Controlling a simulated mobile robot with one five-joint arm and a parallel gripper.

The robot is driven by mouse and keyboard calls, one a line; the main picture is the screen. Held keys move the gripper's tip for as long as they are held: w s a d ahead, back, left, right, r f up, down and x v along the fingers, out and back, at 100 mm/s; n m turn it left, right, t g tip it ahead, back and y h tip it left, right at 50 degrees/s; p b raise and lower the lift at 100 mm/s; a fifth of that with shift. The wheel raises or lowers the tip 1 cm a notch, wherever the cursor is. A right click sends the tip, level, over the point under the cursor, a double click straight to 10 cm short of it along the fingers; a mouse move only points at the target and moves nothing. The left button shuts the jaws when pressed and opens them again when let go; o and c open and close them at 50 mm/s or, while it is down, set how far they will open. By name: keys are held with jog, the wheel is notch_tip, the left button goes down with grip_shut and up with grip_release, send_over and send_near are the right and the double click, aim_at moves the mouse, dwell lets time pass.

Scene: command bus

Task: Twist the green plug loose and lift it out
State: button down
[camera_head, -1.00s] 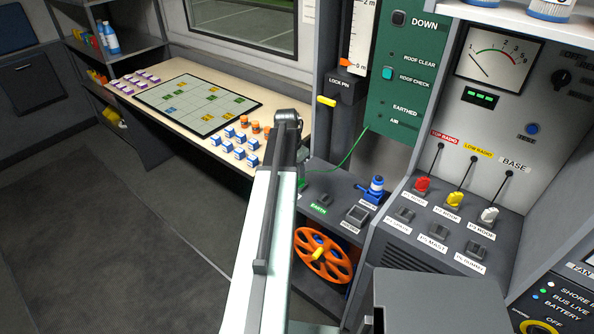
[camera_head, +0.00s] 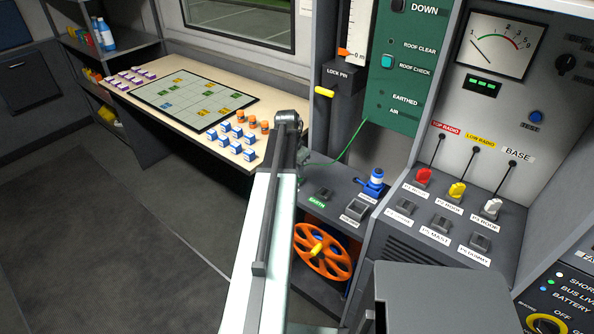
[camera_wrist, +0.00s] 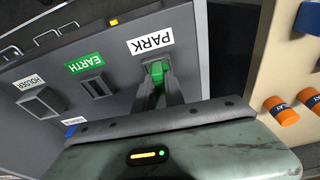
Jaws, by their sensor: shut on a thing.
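The green plug (camera_wrist: 157,72) shows in the wrist view at the PARK position, below the PARK label (camera_wrist: 150,41). My gripper (camera_wrist: 160,88) is shut on it, with a dark finger on each side. The plug's lower end is hidden, so I cannot tell how deep it sits in the socket. In the head view my arm hides the plug and gripper. A thin green cable (camera_head: 348,146) runs from the green panel down behind my arm's end.
The EARTH socket (camera_wrist: 97,87) and HOLDER socket (camera_wrist: 41,104) sit beside PARK. An orange wheel (camera_head: 308,258) is below the console. Red (camera_head: 424,176), yellow (camera_head: 457,190) and white (camera_head: 491,207) plugs stand at the right. A desk with small blocks lies behind my arm.

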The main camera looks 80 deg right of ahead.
jog(key=shift+n, duration=0.6)
jog(key=shift+r+p, duration=1.15)
notch_tip(320, 180, up, 6)
jog(key=p, duration=0.6)
jog(key=shift+f, duration=0.15)
